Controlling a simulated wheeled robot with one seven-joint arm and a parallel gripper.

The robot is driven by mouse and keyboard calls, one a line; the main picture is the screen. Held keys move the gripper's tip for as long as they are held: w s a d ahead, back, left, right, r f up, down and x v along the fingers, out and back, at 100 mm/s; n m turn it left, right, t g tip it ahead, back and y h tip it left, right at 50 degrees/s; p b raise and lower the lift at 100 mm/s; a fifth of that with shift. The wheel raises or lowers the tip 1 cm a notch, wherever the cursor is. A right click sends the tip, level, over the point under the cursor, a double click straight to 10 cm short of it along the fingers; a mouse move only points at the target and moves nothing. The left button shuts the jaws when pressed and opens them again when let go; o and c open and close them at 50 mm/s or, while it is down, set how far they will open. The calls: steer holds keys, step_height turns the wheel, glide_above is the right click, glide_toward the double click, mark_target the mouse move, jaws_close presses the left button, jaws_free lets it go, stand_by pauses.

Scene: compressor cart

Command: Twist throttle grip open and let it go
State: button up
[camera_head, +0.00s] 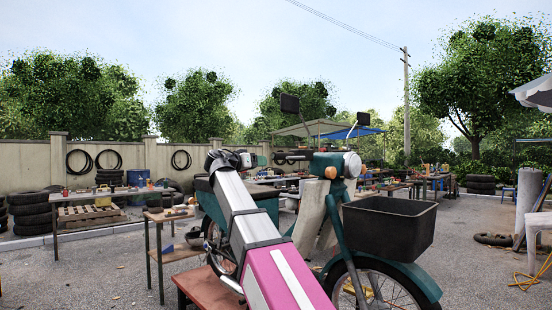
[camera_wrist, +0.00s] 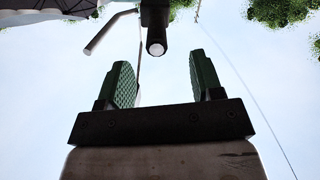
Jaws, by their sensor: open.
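The teal moped (camera_head: 335,215) stands ahead of me with its handlebar across the middle of the head view. Its dark throttle grip (camera_head: 291,157) sticks out to the left of the headlamp. In the wrist view the grip (camera_wrist: 155,25) shows end-on, with a pale round end, at the top of the picture. A grey lever (camera_wrist: 108,34) lies to its left. My gripper (camera_head: 263,160) is just left of the grip's end. In the wrist view my gripper (camera_wrist: 162,78) is open, its green ridged fingers apart and empty, with the grip's end lying ahead of the gap between them.
Two mirrors (camera_head: 289,104) rise above the handlebar. A black basket (camera_head: 389,226) sits in front, over the front wheel. A low reddish bench (camera_head: 208,288) stands beside the moped. Workbenches (camera_head: 95,195) with tools and stacked tyres are farther back. Open sky surrounds the grip in the wrist view.

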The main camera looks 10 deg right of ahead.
mark_target(276, 157)
steer(key=shift+m, duration=0.3)
steer(key=w+d, duration=0.1)
steer(key=d, duration=0.2)
steer(key=w+d+r, duration=0.1)
steer(key=w+d, duration=0.1)
steer(key=w+d+r, duration=0.1)
steer(key=w+d, duration=0.1)
steer(key=d, duration=0.1)
steer(key=shift+w+d+r, duration=0.2)
steer(key=shift+d, duration=0.1)
steer(key=c, duration=0.9)
